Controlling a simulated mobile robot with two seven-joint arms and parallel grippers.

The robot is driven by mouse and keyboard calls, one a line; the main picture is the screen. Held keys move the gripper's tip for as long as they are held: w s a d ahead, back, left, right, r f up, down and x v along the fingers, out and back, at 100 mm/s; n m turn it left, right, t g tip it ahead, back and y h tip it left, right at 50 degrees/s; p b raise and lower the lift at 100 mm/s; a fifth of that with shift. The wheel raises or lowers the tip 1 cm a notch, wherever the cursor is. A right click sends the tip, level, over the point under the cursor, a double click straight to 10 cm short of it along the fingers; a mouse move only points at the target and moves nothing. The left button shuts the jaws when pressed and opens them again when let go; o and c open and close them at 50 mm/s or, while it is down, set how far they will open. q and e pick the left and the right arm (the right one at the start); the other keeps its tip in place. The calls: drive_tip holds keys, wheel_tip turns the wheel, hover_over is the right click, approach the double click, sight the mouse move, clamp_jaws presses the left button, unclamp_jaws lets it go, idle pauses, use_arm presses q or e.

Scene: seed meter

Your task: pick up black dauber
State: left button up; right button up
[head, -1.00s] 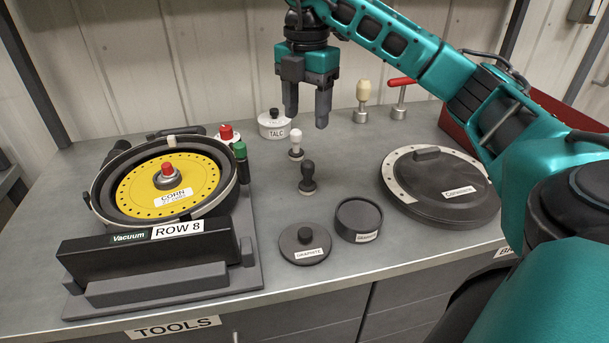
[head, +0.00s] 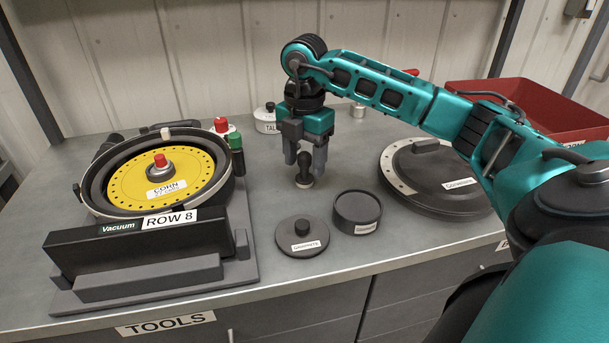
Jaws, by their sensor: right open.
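The black dauber (head: 304,171) stands upright on the grey bench, behind the graphite lid and the graphite tin. It has a dark knob handle and a pale base. My right gripper (head: 305,168) points down over it, open, with its fingers around the upper part of the dauber. I cannot tell whether the fingers touch it. The white dauber behind is hidden by my gripper. My left gripper is not in view.
The graphite lid (head: 302,238) and open graphite tin (head: 357,211) stand in front. The seed meter (head: 160,185) is at left, a large dark round cover (head: 435,185) at right. The talc tin (head: 266,121) is behind. A red bin (head: 530,105) stands at back right.

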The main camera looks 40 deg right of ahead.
sight(304, 153)
drive_tip(key=c, duration=0.5)
clamp_jaws()
drive_tip(key=shift+r, duration=0.15)
wheel_tip(304, 153, up, 9)
drive_tip(key=shift+f+p, duration=0.1)
drive_tip(key=shift+p, duration=0.5)
wheel_tip(304, 153, up, 11)
drive_tip(key=p, duration=0.5)
